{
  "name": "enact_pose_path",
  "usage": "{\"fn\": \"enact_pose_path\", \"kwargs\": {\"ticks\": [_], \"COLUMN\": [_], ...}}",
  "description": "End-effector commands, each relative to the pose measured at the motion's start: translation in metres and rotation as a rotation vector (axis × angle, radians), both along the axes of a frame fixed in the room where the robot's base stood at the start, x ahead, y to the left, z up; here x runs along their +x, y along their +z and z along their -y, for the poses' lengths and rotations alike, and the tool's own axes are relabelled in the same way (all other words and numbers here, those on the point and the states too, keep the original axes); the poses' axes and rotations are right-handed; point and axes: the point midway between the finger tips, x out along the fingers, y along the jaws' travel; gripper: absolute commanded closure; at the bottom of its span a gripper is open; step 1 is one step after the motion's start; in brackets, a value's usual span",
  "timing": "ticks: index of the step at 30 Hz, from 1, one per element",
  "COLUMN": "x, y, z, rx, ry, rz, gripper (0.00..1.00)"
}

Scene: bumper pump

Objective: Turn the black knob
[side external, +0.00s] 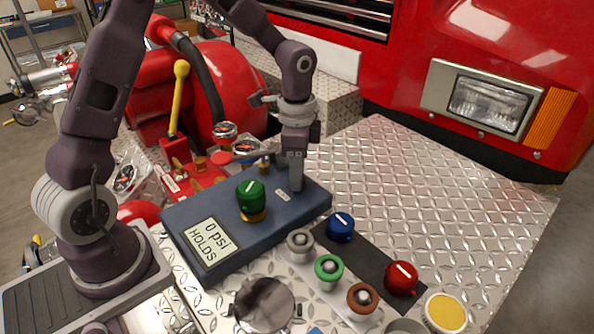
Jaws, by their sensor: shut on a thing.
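My gripper (296,184) points straight down at the right part of the blue-grey panel box (233,241). It is shut on the black knob there, beside a small white label (283,195). The fingers hide the knob, so its turn angle cannot be read. A green knob (251,194) with a white line and a yellow base stands to the left on the same box. A white plate (211,241) on the box reads "0 psi HOLDS".
In front stand a blue knob (341,227), a red knob (402,278) and several ringed fittings, including a green one (329,270). A yellow-topped lever (179,95) rises behind the box. The diamond-plate deck (430,190) at right is clear.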

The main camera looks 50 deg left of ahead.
Motion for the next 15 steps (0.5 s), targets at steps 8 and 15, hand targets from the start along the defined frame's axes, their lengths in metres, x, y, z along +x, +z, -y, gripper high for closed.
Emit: {"fn": "enact_pose_path", "kwargs": {"ticks": [8, 15], "x": [0.001, 0.0006], "y": [0.0008, 0.0004], "z": [0.0003, 0.0002], "rx": [0.0, 0.0], "ry": [-0.002, -0.001], "rz": [0.004, 0.003], "gripper": [1.0, 0.45]}}
